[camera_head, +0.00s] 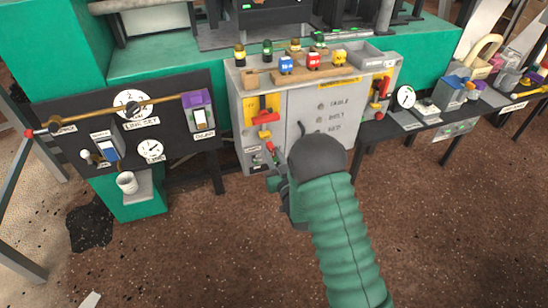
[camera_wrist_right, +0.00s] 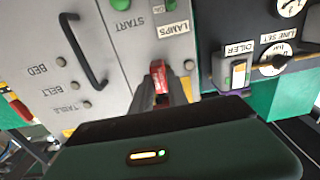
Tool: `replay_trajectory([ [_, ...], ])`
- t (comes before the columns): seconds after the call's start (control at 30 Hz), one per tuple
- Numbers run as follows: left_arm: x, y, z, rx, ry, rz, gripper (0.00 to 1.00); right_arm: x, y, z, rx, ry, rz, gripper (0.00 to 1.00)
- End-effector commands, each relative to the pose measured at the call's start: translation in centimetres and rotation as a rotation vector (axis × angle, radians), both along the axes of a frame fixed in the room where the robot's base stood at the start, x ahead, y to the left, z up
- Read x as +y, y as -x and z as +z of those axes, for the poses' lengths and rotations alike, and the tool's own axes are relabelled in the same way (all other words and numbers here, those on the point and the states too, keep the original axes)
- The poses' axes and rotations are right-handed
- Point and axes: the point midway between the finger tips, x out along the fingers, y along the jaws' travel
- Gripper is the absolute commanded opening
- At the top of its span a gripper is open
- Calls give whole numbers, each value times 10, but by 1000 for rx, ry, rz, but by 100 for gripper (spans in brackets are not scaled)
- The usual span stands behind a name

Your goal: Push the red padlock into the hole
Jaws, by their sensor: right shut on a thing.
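My right gripper (camera_head: 271,155) is in front of the grey cabinet (camera_head: 290,110), below a yellow plate (camera_head: 262,104) with a red handle (camera_head: 265,118). It is shut on a small red piece (camera_head: 269,146), which looks like a red padlock. The red piece also shows between the fingers in the right wrist view (camera_wrist_right: 159,75), close to the cabinet face. The gripper body covers what lies below it there. Another red padlock (camera_head: 313,61) stands on the wooden rack on top of the cabinet. I cannot make out the hole. My left gripper is not in view.
Blue (camera_head: 286,66) and yellow (camera_head: 340,58) padlocks flank the rack's red one. A dark handle (camera_wrist_right: 83,50) sticks out of the cabinet door. A black panel (camera_head: 130,125) with gauges and a long brass rod stands left. A cluttered bench (camera_head: 440,120) stands right.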

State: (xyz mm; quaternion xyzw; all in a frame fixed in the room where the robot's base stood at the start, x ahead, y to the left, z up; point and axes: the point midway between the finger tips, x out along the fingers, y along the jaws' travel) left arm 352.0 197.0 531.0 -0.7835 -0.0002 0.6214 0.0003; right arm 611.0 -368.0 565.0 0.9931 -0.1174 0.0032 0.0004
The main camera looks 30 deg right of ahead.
Motion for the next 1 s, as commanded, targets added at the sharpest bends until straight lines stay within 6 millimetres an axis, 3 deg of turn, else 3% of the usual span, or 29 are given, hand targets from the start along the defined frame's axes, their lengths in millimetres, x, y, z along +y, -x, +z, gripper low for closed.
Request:
replay_trajectory([
  [0.77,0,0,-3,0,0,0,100,-4,-19,0,-2,0,0,0],
  [0.8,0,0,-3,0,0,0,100,-5,-20,0,-1,0,0,20],
  [1.0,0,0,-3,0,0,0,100,-5,-19,0,-1,0,0,45],
])
